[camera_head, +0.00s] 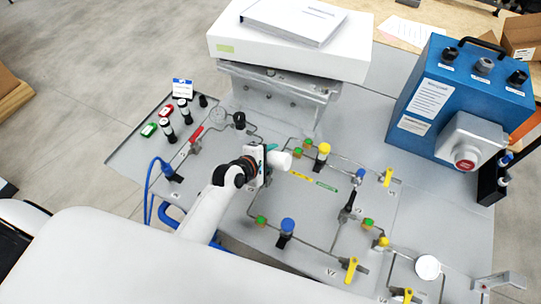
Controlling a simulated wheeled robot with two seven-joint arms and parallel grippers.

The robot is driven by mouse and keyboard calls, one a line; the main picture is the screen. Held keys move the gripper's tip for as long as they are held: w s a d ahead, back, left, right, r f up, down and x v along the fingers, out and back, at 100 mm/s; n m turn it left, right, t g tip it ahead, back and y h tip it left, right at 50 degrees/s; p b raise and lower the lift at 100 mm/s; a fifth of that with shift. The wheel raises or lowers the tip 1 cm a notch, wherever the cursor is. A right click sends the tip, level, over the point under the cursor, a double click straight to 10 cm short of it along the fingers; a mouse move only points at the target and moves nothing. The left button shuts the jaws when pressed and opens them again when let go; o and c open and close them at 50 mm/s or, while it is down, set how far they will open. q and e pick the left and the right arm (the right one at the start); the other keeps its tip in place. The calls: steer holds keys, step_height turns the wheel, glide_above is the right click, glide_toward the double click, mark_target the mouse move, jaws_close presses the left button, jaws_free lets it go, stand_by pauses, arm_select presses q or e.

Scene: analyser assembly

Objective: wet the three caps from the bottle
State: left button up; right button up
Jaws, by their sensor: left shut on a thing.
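My left gripper (266,163), with teal fingers, is above the grey panel near its middle. It is shut on a small white bottle (281,161), which lies tilted with one end pointing right. The gripper hides part of the bottle. Small green and orange caps sit on the panel's pipework: one upper cap (308,143), one beside it (297,153), one at lower left (261,220) and one at right (368,223). I cannot tell which three are the task's caps, nor whether any is wet. The bottle appears apart from the nearest cap. My right gripper is out of view.
A yellow-topped fitting (323,150) and a blue-topped fitting (287,226) stand up from the panel (225,180). Yellow valve handles (350,270) are near the front. A blue box (450,95) stands at right, a white housing (290,50) at the back.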

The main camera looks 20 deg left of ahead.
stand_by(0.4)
arm_select(q)
steer(key=shift+a+f+p, duration=0.1)
steer(key=shift+p, duration=0.2)
stand_by(1.5)
step_height(320, 180, up, 5)
steer(key=p, duration=0.5)
steer(key=shift+p, duration=0.4)
steer(key=shift+w, duration=0.1)
